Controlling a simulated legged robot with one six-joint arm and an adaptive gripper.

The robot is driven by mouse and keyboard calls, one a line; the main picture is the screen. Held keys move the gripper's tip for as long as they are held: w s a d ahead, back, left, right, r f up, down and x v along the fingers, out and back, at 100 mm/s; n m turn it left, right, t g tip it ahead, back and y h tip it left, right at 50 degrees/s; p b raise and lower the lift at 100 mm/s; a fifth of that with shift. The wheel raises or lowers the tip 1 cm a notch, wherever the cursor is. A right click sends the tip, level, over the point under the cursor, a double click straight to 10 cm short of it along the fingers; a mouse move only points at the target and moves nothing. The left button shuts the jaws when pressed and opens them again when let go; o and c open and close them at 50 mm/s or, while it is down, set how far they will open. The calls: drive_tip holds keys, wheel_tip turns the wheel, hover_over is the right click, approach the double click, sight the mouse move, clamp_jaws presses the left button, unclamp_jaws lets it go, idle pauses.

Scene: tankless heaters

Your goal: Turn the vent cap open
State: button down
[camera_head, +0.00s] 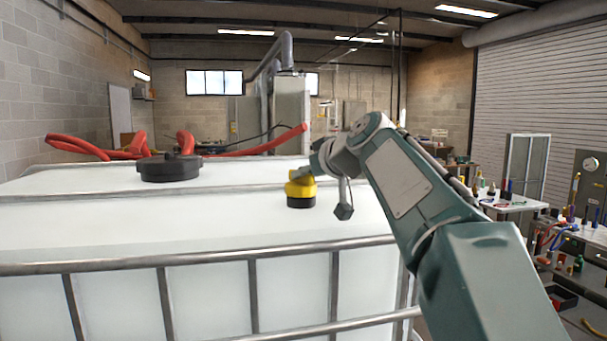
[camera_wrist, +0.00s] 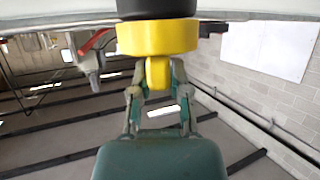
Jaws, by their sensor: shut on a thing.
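The vent cap (camera_head: 300,188) is yellow on a black base (camera_head: 301,202), on top of the white tank (camera_head: 230,218) right of its middle. In the wrist view, the yellow cap (camera_wrist: 157,38) has a raised tab (camera_wrist: 158,73) and sits against the black base (camera_wrist: 156,9). My gripper (camera_wrist: 158,78) is shut on the cap's tab, with one finger on each side. In the head view, my gripper (camera_head: 314,172) reaches the cap from the upper right and partly hides its top.
A large black lid (camera_head: 170,168) sits on the tank to the left. A red hose (camera_head: 250,148) lies behind it. A metal rail (camera_head: 200,259) runs along the tank's front edge. A cluttered workbench (camera_head: 520,204) stands at right.

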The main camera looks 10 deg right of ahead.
drive_tip(key=n+y, duration=0.1)
drive_tip(key=n+g+y, duration=0.2)
drive_tip(key=shift+w+d+f+n+y, duration=0.1)
drive_tip(key=shift+w+d+n+y, duration=0.2)
drive_tip(key=shift+y, duration=0.1)
drive_tip(key=shift+d+n+g+y, duration=0.1)
drive_tip(key=shift+n+g+y, duration=1.1)
drive_tip(key=shift+n+g, duration=0.5)
drive_tip(key=shift+n+g+y, duration=0.3)
drive_tip(key=shift+g, duration=0.1)
drive_tip(key=c, duration=0.6)
unclamp_jaws()
drive_tip(key=shift+w, duration=0.15)
drive_tip(key=shift+s+d, duration=0.2)
drive_tip(key=shift+d, duration=0.05)
drive_tip(key=s+d, duration=0.2)
drive_tip(key=d, duration=0.2)
drive_tip(key=s+d, duration=0.2)
drive_tip(key=d, duration=0.2)
drive_tip(key=s+d+r, duration=0.1)
drive_tip(key=s+d, duration=0.2)
drive_tip(key=d, duration=0.1)
drive_tip(key=shift+d, duration=0.25)
